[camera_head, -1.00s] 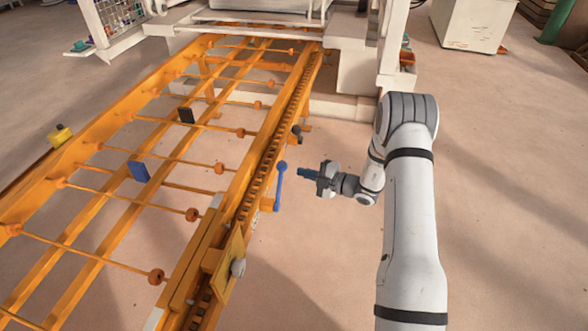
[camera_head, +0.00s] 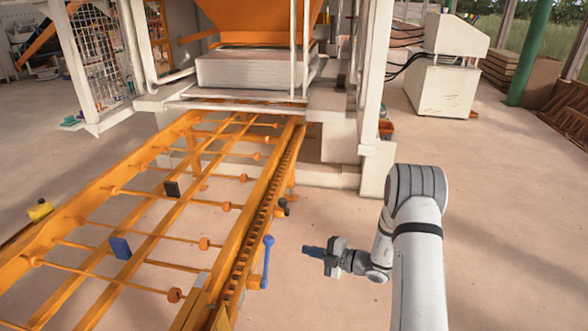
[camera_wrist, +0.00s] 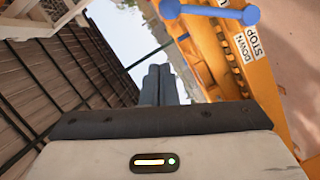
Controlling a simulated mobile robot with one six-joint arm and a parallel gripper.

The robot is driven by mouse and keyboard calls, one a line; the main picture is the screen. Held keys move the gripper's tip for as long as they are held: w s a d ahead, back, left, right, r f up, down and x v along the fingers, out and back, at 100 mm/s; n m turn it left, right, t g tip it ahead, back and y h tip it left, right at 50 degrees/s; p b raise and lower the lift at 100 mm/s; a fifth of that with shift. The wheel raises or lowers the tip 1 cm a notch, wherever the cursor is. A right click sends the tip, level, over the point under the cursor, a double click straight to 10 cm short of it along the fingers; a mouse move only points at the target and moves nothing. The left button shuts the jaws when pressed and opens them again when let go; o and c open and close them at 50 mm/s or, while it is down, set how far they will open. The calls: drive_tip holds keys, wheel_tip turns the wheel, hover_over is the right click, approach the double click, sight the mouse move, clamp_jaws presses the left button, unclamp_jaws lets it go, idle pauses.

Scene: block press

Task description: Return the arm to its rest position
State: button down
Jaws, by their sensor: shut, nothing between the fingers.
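My gripper (camera_head: 311,251) is shut and empty at the end of my white arm in the head view. It points left toward a blue lever (camera_head: 267,262) on the side of the orange conveyor frame (camera_head: 253,201), with a clear gap between them. In the wrist view my closed fingers (camera_wrist: 158,85) show in the middle. The blue lever (camera_wrist: 208,11) crosses the top right there, next to labels reading "DOWN" and "STOP" (camera_wrist: 253,42).
A block press (camera_head: 255,70) with an orange hopper stands behind the conveyor. A white control cabinet (camera_head: 447,75) stands at the back right. The floor right of the conveyor is open.

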drive_tip(key=s+a+r+n+g+h+p, duration=0.15)
drive_tip(key=s+r+n+g, duration=0.25)
drive_tip(key=s+r+n, duration=0.55)
drive_tip(key=s+a+r+n+g+h, duration=0.3)
drive_tip(key=s+r+n+g, duration=0.3)
drive_tip(key=n, duration=0.7)
drive_tip(key=s+d+r+n+t+h, duration=0.1)
drive_tip(key=s+d+r+n+h, duration=0.2)
drive_tip(key=s+n, duration=0.2)
drive_tip(key=s+d+r+n+t+h, duration=0.2)
drive_tip(key=s+n, duration=0.4)
drive_tip(key=n, duration=0.5)
drive_tip(key=s+d+r+n+t+h+p, duration=0.1)
drive_tip(key=s+d+r+n+h, duration=0.4)
drive_tip(key=n, duration=0.3)
drive_tip(key=shift+s+d+t, duration=0.3)
drive_tip(key=shift+s+d, duration=0.15)
drive_tip(key=shift+s, duration=0.05)
drive_tip(key=shift+a, duration=0.1)
